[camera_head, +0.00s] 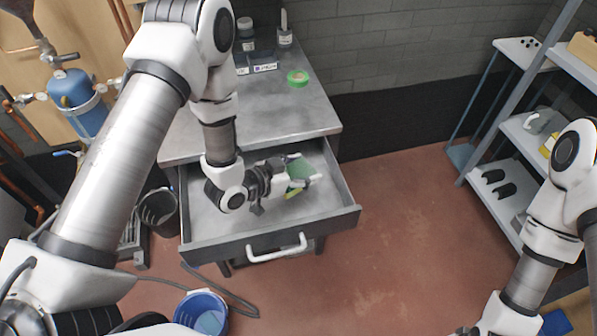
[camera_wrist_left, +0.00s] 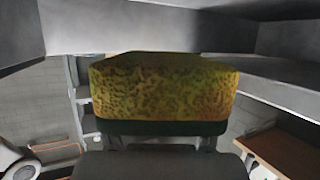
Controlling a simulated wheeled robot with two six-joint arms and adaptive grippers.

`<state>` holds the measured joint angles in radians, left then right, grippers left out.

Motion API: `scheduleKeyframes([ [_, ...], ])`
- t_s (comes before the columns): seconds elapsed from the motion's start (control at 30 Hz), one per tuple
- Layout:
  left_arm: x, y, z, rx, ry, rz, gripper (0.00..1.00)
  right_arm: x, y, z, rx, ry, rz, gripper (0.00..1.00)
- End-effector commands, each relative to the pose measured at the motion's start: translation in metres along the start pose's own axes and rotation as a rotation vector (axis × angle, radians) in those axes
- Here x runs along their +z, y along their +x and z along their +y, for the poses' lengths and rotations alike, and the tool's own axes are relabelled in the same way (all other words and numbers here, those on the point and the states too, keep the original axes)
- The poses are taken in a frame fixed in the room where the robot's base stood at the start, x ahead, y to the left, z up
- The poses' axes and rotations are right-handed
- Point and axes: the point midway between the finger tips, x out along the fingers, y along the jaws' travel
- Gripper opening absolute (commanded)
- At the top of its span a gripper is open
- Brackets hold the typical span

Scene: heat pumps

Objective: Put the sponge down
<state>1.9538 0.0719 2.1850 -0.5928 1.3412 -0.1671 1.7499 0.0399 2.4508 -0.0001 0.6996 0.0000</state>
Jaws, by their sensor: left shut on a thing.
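My left gripper (camera_head: 301,182) reaches into the open drawer (camera_head: 345,212) of the grey workbench and is shut on the sponge (camera_head: 299,171). The sponge's green side shows between the fingers in the head view. In the left wrist view the sponge (camera_wrist_left: 165,88) is large and close, with a mottled yellow body and a dark green layer along its lower edge. It is over the drawer floor; I cannot tell whether it touches it. Of my right arm only links show at the right; its fingers are out of frame.
The benchtop (camera_head: 290,113) above the drawer holds green tape (camera_head: 298,78) and small jars. The drawer handle (camera_head: 277,249) faces front. A blue bucket (camera_head: 202,312) and a dark bin (camera_head: 158,210) stand on the floor. Shelves (camera_head: 500,200) are at right. The middle floor is clear.

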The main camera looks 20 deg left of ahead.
Motion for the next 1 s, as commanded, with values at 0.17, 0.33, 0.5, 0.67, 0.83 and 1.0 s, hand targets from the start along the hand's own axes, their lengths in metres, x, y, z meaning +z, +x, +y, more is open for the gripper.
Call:
scheduleKeyframes([
  [0.17,0.026,0.011,0.000,0.000,-0.001,-0.001,0.55,-0.001,-0.002,0.000,0.000,0.000,0.001,0.99],
  [0.33,0.026,0.011,0.000,0.000,0.000,0.000,0.55,-0.001,-0.002,0.000,0.000,0.000,0.001,0.99],
  [0.5,0.031,0.013,0.000,0.000,0.000,0.000,0.55,-0.001,0.002,0.000,0.000,0.000,0.001,0.99],
  [0.67,0.036,0.015,0.000,0.000,-0.001,-0.001,0.55,-0.001,0.006,0.000,0.000,0.000,0.001,0.99],
  [0.83,0.041,0.017,0.001,0.001,-0.003,-0.005,0.55,-0.001,0.009,0.000,0.000,0.000,0.001,0.99],
  [1.0,0.042,0.017,0.001,0.002,-0.004,-0.007,0.92,-0.001,0.009,0.000,0.000,0.000,0.001,0.99],
])
